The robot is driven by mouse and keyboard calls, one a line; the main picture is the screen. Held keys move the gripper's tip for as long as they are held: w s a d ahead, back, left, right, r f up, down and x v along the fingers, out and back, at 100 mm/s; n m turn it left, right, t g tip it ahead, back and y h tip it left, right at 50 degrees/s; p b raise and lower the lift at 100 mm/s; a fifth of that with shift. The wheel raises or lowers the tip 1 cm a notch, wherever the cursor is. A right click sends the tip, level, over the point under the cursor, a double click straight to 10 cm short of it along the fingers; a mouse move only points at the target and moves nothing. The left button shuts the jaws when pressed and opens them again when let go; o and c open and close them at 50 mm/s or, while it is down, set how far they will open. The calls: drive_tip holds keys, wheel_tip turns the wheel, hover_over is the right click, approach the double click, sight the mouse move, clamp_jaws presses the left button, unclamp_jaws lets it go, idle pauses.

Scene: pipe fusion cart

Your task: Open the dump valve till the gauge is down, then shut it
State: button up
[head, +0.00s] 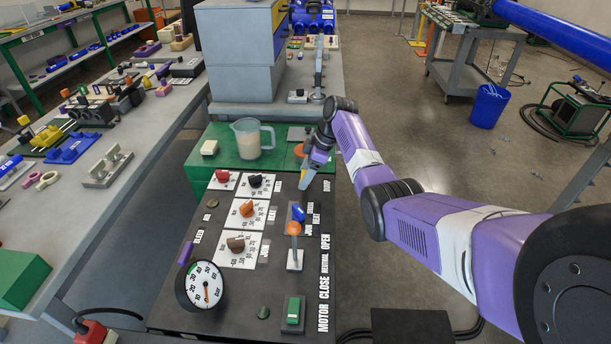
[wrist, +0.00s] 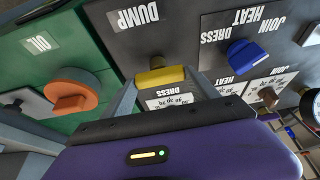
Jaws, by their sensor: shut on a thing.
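The dump valve (wrist: 160,75) has a yellow handle beside the DUMP label in the wrist view. My gripper (wrist: 165,88) is shut on this handle, with a grey finger on either side of it. In the head view my gripper (head: 304,183) reaches down to the far right part of the dark panel, by the DUMP label, and the handle is hidden there. The round white pressure gauge (head: 196,280) stands at the near left of the panel. Its thin orange needle points roughly downward in the picture; the exact reading is too small to tell.
The panel holds a blue switch (head: 298,212), an orange-topped lever (head: 293,230), and red, black, orange and brown knobs. A clear jug (head: 250,138) stands on the green surface behind. An orange knob (wrist: 72,90) is near the OIL label. Open floor lies right.

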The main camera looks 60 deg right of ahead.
drive_tip(key=o, duration=1.4)
drive_tip(key=shift+c, duration=0.2)
drive_tip(key=v, duration=0.7)
drive_tip(key=shift+s+r, duration=0.15)
drive_tip(key=shift+r, duration=0.2)
